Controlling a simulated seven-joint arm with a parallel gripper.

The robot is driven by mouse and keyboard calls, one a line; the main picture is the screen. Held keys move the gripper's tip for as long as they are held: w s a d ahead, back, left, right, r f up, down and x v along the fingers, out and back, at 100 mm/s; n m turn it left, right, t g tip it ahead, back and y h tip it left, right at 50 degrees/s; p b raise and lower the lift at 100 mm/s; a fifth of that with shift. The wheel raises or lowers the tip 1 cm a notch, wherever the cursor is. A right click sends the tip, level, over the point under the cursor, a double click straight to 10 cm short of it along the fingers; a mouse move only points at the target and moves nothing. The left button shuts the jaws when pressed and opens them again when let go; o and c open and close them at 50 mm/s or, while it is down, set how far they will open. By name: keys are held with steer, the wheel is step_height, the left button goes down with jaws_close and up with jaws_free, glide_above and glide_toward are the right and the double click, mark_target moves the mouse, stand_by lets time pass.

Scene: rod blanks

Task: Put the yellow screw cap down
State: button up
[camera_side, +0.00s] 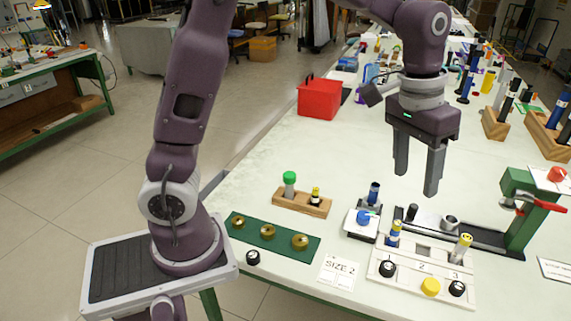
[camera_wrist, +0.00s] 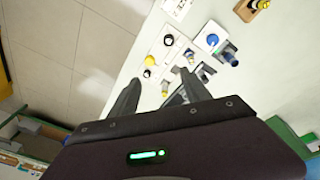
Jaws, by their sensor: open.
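The yellow screw cap (camera_side: 430,287) sits at the front edge of a white numbered rack (camera_side: 405,279), between two black caps (camera_side: 387,268) (camera_side: 456,288). In the wrist view the yellow cap (camera_wrist: 150,60) also lies between two black caps. Two rods with yellow bands or tops (camera_side: 394,232) (camera_side: 462,246) stand in the rack, with a square opening between them. My gripper (camera_side: 416,184) is open and empty, its fingers pointing down, well above the table behind the rack. In the wrist view the fingertips (camera_wrist: 157,82) are apart with nothing held between them.
A green press (camera_side: 517,215) stands right of the rack. A "SIZE 2" card (camera_side: 338,272) lies in front.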

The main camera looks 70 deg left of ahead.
steer(key=s+a+r+t, duration=0.1)
steer(key=s+a+r, duration=0.15)
steer(key=s, duration=0.35)
steer(key=s+a+r+t, duration=0.1)
steer(key=s+r, duration=0.3)
steer(key=s, duration=0.2)
steer(key=s+a+f+t+y, duration=0.1)
steer(key=s+a+f, duration=0.1)
steer(key=s, duration=1)
steer(key=shift+a+f+t, duration=0.15)
steer(key=shift+f+t, duration=0.05)
steer(key=shift+t, duration=0.2)
steer(key=shift+o, duration=0.2)
